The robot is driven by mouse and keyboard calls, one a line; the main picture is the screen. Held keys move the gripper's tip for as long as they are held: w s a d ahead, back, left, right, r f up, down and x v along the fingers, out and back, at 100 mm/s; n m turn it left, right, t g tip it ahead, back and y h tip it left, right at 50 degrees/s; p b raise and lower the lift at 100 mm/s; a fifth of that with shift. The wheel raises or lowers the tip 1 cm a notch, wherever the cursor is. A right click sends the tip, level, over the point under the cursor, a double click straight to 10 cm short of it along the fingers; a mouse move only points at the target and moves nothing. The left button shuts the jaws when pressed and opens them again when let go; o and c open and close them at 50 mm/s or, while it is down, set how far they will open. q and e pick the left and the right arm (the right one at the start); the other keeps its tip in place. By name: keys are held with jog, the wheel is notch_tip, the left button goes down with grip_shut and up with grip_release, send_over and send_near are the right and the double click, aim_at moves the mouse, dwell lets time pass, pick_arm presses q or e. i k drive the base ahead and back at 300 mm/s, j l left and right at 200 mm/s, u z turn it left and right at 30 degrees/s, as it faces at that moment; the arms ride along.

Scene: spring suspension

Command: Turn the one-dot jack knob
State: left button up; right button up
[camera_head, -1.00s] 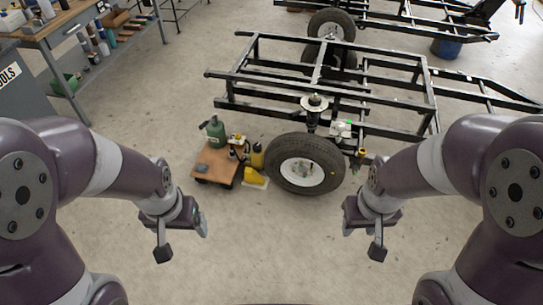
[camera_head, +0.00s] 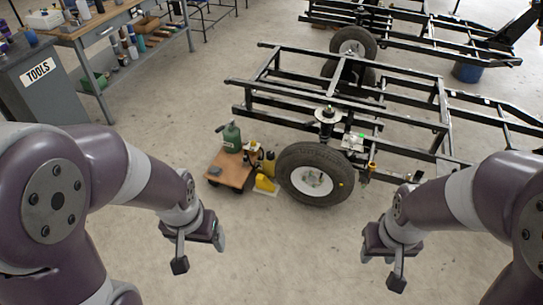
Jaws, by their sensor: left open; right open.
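A one-dot jack knob cannot be made out at this size. A yellow jack-like thing (camera_head: 264,184) stands on the floor just left of the near wheel (camera_head: 312,178). A small yellow-topped part (camera_head: 371,168) stands at the frame right of that wheel. I cannot tell which of these carries the knob. My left gripper (camera_head: 200,252) is open and empty over bare floor, nearer to me than the cart and wheel. My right gripper (camera_head: 382,268) is open and empty over bare floor, right of and nearer than the wheel.
A black trailer frame (camera_head: 345,88) with a spring (camera_head: 328,116) stands behind the wheel. A grey tool cabinet (camera_head: 45,90) and a workbench (camera_head: 90,20) stand at the left. Floor in front is clear.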

aim_at(270, 155)
jog(key=i+j+z, duration=0.5)
jog(key=i, duration=0.65)
jog(key=i+j+z, duration=0.45)
jog(key=i+j, duration=0.6)
jog(key=j, duration=0.15)
